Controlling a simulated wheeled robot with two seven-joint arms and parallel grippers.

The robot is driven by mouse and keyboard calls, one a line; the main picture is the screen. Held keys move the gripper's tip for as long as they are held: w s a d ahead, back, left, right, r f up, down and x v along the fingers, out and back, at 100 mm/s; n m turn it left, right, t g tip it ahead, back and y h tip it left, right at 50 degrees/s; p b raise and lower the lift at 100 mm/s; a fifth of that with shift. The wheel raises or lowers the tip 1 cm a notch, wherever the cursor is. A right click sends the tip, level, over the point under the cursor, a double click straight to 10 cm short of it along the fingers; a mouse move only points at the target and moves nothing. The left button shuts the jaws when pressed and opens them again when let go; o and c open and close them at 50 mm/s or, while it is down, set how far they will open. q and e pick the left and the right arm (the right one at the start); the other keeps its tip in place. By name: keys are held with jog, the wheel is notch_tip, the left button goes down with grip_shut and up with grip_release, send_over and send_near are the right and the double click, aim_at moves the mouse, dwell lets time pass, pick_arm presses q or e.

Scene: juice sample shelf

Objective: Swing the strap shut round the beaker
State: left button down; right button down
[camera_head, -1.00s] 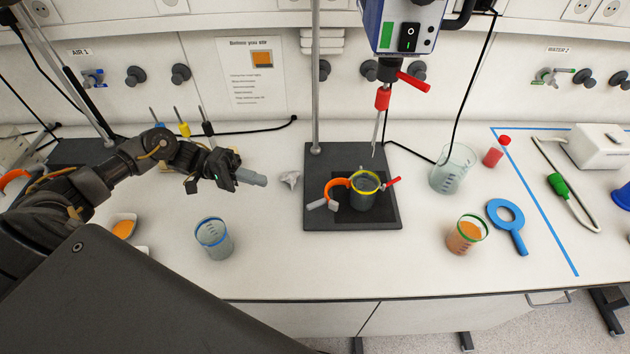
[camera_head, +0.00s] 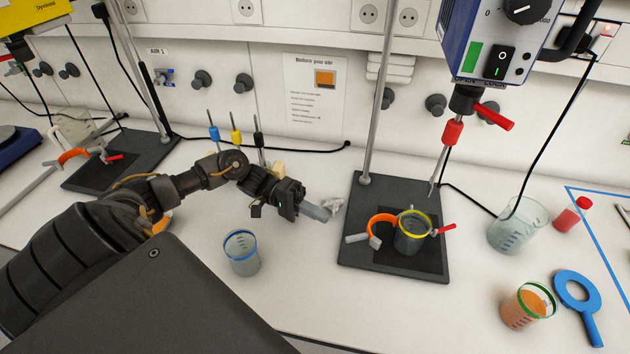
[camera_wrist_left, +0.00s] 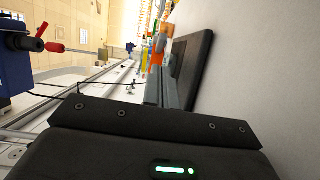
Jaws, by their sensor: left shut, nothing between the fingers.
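The yellow-rimmed beaker (camera_head: 411,236) stands upright on the dark stand plate (camera_head: 352,252) in the head view. The orange strap (camera_head: 378,222) is swung out to the beaker's left and stands open, with a grey tab at its free end. A red-handled clamp part (camera_head: 446,229) sticks out on the beaker's right. My left gripper (camera_head: 322,213) is shut and empty, left of the plate and apart from the strap. In the left wrist view the shut grey fingers (camera_wrist_left: 162,88) point toward the plate's dark edge (camera_wrist_left: 190,70). My right gripper is not in view.
A blue-rimmed beaker (camera_head: 241,254) stands left, below my left arm. A stirrer (camera_head: 500,50) hangs above. A clear beaker (camera_head: 517,228), a green-rimmed orange beaker (camera_head: 527,306) and a blue ring tool (camera_head: 578,302) are right.

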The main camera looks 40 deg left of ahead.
pick_arm(q)
jog(key=d, duration=0.1)
jog(key=d+p, duration=0.1)
jog(key=d, duration=0.3)
jog(key=shift+w+d+r+p, duration=0.1)
jog(key=shift+w+d+p, duration=0.1)
jog(key=shift+w+p, duration=0.15)
jog(key=shift+d, duration=0.65)
